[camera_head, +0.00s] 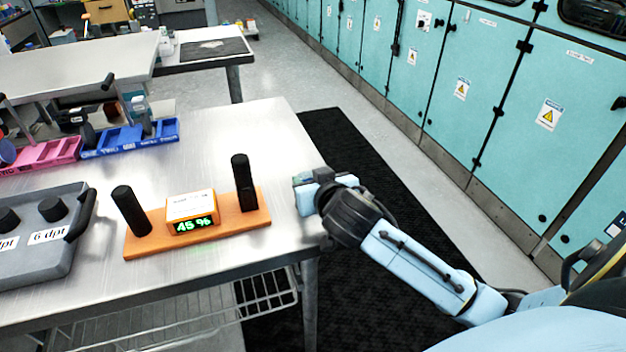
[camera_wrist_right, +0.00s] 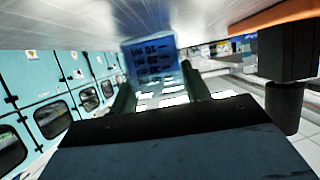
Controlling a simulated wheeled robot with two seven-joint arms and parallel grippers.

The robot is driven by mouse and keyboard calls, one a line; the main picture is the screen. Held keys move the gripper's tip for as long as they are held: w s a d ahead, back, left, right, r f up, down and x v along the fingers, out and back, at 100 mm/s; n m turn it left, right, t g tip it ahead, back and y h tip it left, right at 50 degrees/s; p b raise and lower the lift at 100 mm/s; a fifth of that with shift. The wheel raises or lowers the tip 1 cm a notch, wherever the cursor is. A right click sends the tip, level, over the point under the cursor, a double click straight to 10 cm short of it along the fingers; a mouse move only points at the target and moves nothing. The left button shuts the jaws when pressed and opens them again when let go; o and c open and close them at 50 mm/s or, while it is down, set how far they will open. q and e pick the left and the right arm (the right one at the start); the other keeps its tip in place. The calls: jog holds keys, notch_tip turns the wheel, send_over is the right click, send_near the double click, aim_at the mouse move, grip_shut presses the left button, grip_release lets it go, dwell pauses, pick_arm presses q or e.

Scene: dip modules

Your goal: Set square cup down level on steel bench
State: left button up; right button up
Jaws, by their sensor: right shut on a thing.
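The steel bench (camera_head: 255,135) fills the left and middle of the head view. My right gripper (camera_head: 312,183) is at the bench's right edge, beyond the orange board. In the right wrist view my right gripper (camera_wrist_right: 160,92) is shut on the square cup (camera_wrist_right: 153,62), a blue see-through cup with dark lettering. The bench (camera_wrist_right: 75,12) spans the top of that view, close to the cup. Whether the cup touches the bench cannot be told. In the head view the gripper and wrist mostly hide the cup. My left gripper is not in view.
An orange board (camera_head: 150,245) with two black handles and a display (camera_head: 192,212) reading 45 % stands left of my gripper. A grey tray (camera_head: 40,262) and blue bins (camera_head: 130,138) are farther left. Bare bench lies behind the board.

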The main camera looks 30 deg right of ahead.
jog(key=o, duration=1)
jog(key=shift+f, duration=0.1)
jog(key=shift+c, duration=0.2)
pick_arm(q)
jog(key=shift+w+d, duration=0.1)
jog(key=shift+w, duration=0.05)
pick_arm(e)
jog(key=shift+r, duration=0.25)
jog(key=p+v, duration=0.2)
jog(key=v, duration=0.8)
jog(key=shift+s+a+r+p, duration=0.15)
jog(key=shift+s+p, duration=0.15)
jog(key=shift+s+r, duration=0.15)
jog(key=shift+s, duration=0.15)
jog(key=shift+s+a+p, duration=0.1)
jog(key=shift+s+p, duration=0.2)
jog(key=shift+p, duration=0.05)
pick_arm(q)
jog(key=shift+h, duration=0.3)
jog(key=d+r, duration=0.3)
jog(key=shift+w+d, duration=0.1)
